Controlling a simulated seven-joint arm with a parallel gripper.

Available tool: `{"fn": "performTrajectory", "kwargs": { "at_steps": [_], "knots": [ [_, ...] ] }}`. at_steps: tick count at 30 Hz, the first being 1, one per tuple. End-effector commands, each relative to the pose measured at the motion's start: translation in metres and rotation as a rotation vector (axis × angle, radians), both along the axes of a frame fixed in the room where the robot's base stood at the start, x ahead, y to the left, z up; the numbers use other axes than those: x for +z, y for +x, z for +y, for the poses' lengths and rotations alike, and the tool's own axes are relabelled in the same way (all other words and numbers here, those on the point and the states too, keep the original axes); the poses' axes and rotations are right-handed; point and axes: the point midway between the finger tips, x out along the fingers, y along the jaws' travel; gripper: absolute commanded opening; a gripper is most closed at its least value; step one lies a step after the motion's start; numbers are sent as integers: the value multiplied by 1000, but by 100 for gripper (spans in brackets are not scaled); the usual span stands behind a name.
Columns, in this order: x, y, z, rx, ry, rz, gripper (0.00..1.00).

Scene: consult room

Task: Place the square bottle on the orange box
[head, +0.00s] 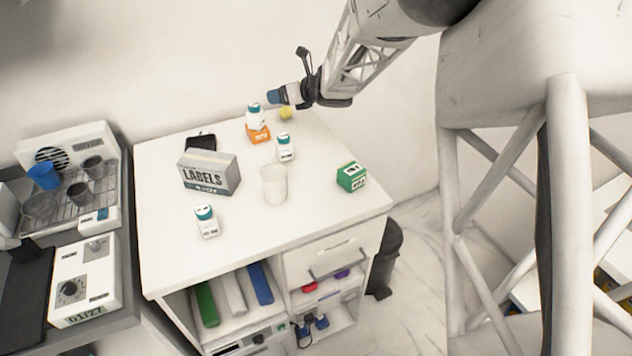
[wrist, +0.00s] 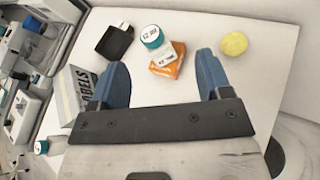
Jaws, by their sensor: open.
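A white bottle with a teal cap (head: 254,118) stands upright on the orange box (head: 258,135) at the back of the white table. I take it for the square bottle, but its shape is hard to tell. In the wrist view the bottle (wrist: 155,42) and orange box (wrist: 167,68) show between and beyond my blue fingertips. My gripper (head: 273,97) is open and empty, just above and right of the bottle's cap, apart from it. Two similar teal-capped white bottles stand on the table, one right of the box (head: 285,150) and one at the front left (head: 207,223).
A yellow ball-like object (head: 286,112) lies right of the orange box. A LABELS box (head: 209,174), a black flat item (head: 201,142), a white cup (head: 273,186) and a green box (head: 351,177) also stand on the table.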

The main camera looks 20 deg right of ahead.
Motion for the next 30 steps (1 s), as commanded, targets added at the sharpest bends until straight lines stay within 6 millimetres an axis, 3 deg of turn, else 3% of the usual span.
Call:
{"fn": "performTrajectory", "kwargs": {
  "at_steps": [3, 8, 14, 21, 30],
  "knots": [
    [33, -9, 3, -207, 128, 64, 72],
    [70, -35, 1, -527, 370, 162, 72],
    [100, -89, 2, -915, 723, 278, 72],
    [111, -179, 13, -1362, 1183, 414, 72],
    [95, -315, 50, -1928, 1732, 586, 72]
  ]
}}
